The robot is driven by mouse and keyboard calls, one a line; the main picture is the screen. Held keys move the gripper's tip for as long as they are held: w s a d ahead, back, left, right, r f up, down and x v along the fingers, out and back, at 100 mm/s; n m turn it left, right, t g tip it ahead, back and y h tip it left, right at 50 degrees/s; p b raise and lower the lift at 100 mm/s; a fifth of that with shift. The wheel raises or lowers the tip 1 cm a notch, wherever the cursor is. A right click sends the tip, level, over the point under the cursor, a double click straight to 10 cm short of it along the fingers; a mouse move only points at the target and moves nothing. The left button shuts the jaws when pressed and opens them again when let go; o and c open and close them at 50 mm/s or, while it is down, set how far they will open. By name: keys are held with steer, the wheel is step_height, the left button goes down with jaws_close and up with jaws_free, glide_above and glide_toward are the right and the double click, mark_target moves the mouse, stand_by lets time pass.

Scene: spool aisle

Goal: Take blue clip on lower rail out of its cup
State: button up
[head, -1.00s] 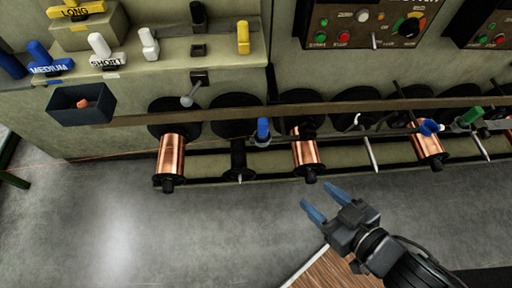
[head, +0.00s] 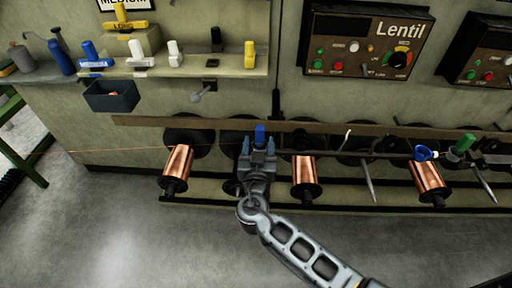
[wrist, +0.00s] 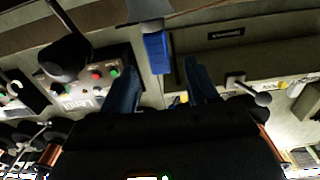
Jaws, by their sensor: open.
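The blue clip (head: 260,132) stands upright on the lower rail, left of the middle copper spool. In the wrist view the blue clip (wrist: 157,55) lies between the lines of my two fingers, with a grey piece at its upper end that may be its cup. My gripper (head: 258,146) is open, with one blue finger on each side of the clip in the head view. It also shows in the wrist view (wrist: 161,82). No finger visibly touches the clip; how deep it sits between the fingers I cannot tell. The cup is mostly hidden in the head view.
Copper spools (head: 177,165) hang along the rail (head: 330,127). A blue-and-white piece (head: 425,153) and a green clip (head: 465,143) sit farther right. A dark bin (head: 112,97) hangs at left below a shelf of coloured clips. The floor (head: 120,235) in front is clear.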

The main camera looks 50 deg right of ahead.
mark_target(261, 126)
steer(key=x, duration=0.2)
steer(key=p+x, duration=0.1)
steer(key=x, duration=0.3)
steer(key=shift+d+r+p, duration=0.15)
steer(key=shift+r+p, duration=0.15)
steer(key=shift+p, duration=0.05)
steer(key=shift+w+d+f, duration=0.1)
steer(key=shift+w+d, duration=0.25)
steer(key=shift+d, duration=0.05)
steer(key=shift+c, duration=0.2)
steer(key=c, duration=1)
steer(key=shift+c, duration=0.2)
